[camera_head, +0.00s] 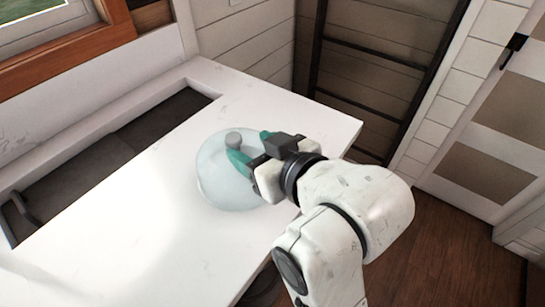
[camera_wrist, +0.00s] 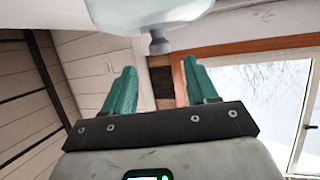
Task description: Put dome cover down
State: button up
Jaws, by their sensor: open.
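The dome cover (camera_head: 222,178) is a translucent pale blue-white dome with a grey knob on top. In the head view it appears on the white countertop, near the counter's right end. My gripper (camera_head: 252,147) has teal fingers and is open beside the knob. In the wrist view the dome (camera_wrist: 145,14) fills the top edge, with its knob (camera_wrist: 158,42) beyond and between the spread fingertips of my gripper (camera_wrist: 160,72). No finger is seen touching the knob there. The dome's right side is partly hidden behind my gripper in the head view.
The white countertop (camera_head: 110,215) is bare to the left of the dome. A dark sunken opening (camera_head: 150,125) lies along the wall side, with a curved dark fixture (camera_head: 22,215) at far left. A dark ladder-like frame (camera_head: 375,65) stands behind the counter's end. Wooden floor is at right.

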jog(key=p+v, duration=0.2)
jog(key=v, duration=0.3)
jog(key=shift+s+d+r, duration=0.1)
jog(key=shift+s+d, duration=0.05)
jog(key=shift+s, duration=0.1)
